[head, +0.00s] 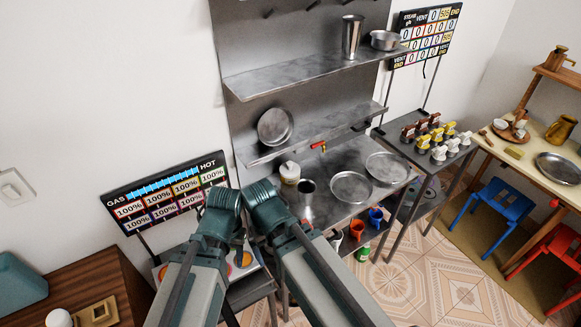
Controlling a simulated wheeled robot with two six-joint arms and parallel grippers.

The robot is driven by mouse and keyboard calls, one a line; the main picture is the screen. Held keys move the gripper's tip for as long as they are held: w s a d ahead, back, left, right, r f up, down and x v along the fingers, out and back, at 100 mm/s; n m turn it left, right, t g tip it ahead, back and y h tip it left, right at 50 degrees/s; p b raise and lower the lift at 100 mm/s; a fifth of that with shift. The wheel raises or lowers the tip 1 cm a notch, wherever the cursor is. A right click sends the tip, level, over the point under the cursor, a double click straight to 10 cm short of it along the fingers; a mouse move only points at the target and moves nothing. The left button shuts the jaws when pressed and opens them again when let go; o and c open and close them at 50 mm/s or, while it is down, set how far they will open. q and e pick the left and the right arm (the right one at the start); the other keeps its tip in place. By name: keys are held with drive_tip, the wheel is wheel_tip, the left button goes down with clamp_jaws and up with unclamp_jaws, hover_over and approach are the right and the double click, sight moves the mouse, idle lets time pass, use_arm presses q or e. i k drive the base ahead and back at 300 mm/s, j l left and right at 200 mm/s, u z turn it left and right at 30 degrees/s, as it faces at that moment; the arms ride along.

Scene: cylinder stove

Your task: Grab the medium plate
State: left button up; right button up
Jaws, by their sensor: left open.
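Several round grey metal plates are in the head view, and I cannot tell for sure which is the medium one. One plate (275,127) leans upright on the lower wall shelf. Two lie flat side by side on the metal counter, a left plate (350,187) and a right plate (387,168). A further round dish (558,168) is on the far-right table. My left gripper (241,238) shows only in small part between my arm links, left of the counter and apart from all plates. It is open. My right gripper is hidden.
The counter (325,168) also holds a pale jar (290,172) and a metal cup (308,190). The lower shelf (310,132) hangs above it. A gauge board (170,190) stands left, and a small stand with several valves (435,140) stands right. The tiled floor front right is clear.

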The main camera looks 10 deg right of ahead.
sight(351, 188)
drive_tip(key=k+l+z, duration=0.25)
drive_tip(key=l, duration=1.05)
drive_tip(key=l+z, duration=0.2)
drive_tip(key=l, duration=1.05)
